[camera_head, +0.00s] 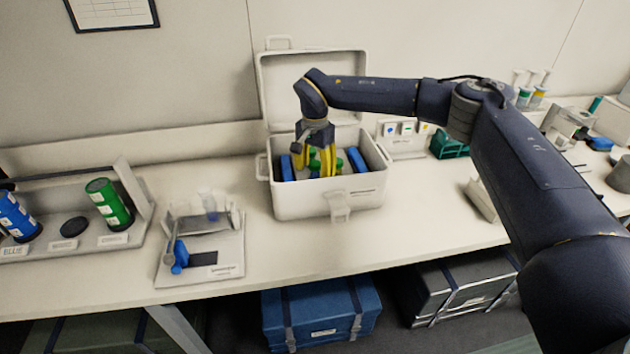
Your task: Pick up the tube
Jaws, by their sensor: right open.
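My right gripper (318,165) has yellow fingers and points down into an open white box (300,207) on the bench. It is open. Green tube tops (339,164) show between and beside its fingers, inside the box. I cannot tell whether the fingers touch a tube, since the box wall and the fingers hide the lower parts. Blue blocks (358,160) stand at the left and right inside the box. My left gripper is not in view.
The box's raised lid (280,95) stands behind my right gripper. A rack with a blue canister (17,217) and a green canister (108,203) is at left. A small white device (217,262) stands nearer. A green rack (447,146) is right of the box.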

